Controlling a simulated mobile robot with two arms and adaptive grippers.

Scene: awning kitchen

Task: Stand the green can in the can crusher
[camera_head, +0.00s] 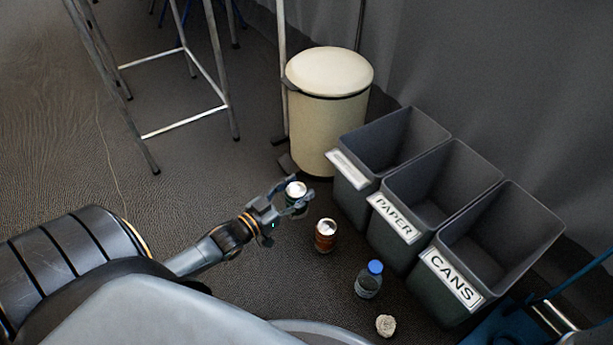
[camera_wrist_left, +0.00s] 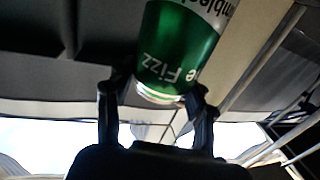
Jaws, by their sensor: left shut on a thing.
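My left gripper (camera_head: 287,201) is shut on the green can (camera_head: 296,189), holding it above the dark floor in the head view. The can's silver top faces up towards the head camera. In the left wrist view the green can (camera_wrist_left: 182,52) with white lettering sits between the two fingers of my left gripper (camera_wrist_left: 157,98). My right gripper does not show in either view. I cannot make out a can crusher in these frames.
Bins labelled PAPER (camera_head: 397,217) and CANS (camera_head: 452,278) stand right, beside another bin (camera_head: 349,168). A cream pedal bin (camera_head: 325,125) stands behind.

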